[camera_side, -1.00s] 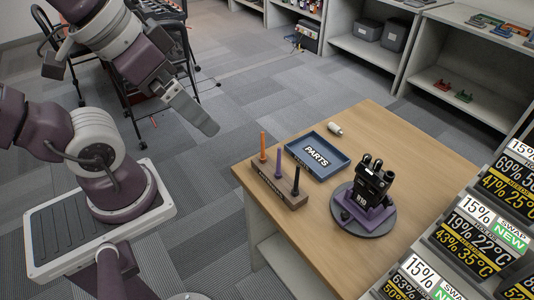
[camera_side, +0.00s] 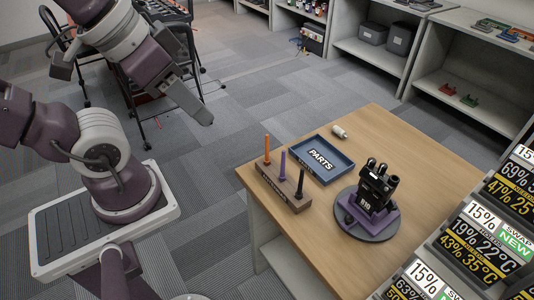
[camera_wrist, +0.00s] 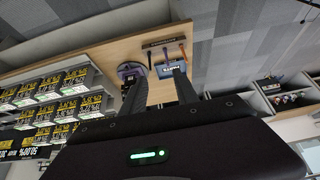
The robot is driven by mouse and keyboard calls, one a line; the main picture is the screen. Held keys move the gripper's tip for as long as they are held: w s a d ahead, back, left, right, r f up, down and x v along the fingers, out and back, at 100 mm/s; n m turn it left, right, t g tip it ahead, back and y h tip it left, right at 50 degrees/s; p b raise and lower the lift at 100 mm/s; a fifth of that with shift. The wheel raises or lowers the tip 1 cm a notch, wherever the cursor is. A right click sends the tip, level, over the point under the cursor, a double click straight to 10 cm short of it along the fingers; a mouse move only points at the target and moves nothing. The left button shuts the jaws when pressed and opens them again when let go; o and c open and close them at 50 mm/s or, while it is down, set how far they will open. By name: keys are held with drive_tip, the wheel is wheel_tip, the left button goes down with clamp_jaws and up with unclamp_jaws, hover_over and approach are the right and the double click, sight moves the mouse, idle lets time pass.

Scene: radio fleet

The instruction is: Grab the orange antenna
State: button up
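The orange antenna (camera_side: 267,149) stands upright at the far left end of a wooden rack (camera_side: 283,188) on the table. A purple antenna (camera_side: 282,165) and a black antenna (camera_side: 300,183) stand beside it in the same rack. In the wrist view, the orange antenna (camera_wrist: 182,50) shows at the right end of the rack (camera_wrist: 163,42). My gripper (camera_side: 206,119) is in the air left of the table, apart from the rack. In the wrist view, my gripper's fingers (camera_wrist: 155,76) are spread apart with nothing held between them.
A blue PARTS tray (camera_side: 343,173) lies behind the rack, with a small pale cylinder (camera_side: 340,131) beyond it. A black radio (camera_side: 374,187) stands on a round grey base at right. Label displays (camera_side: 477,235) line the right edge. The table's back right is clear.

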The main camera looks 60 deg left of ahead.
drive_tip(key=n+g, duration=0.6)
drive_tip(key=n, duration=0.9)
hover_over(267, 160)
drive_tip(key=f, duration=2.5)
drive_tip(key=shift+w+a+f, duration=0.2)
drive_tip(key=shift+a+f, duration=0.05)
drive_tip(key=shift+f, duration=0.4)
clamp_jaws()
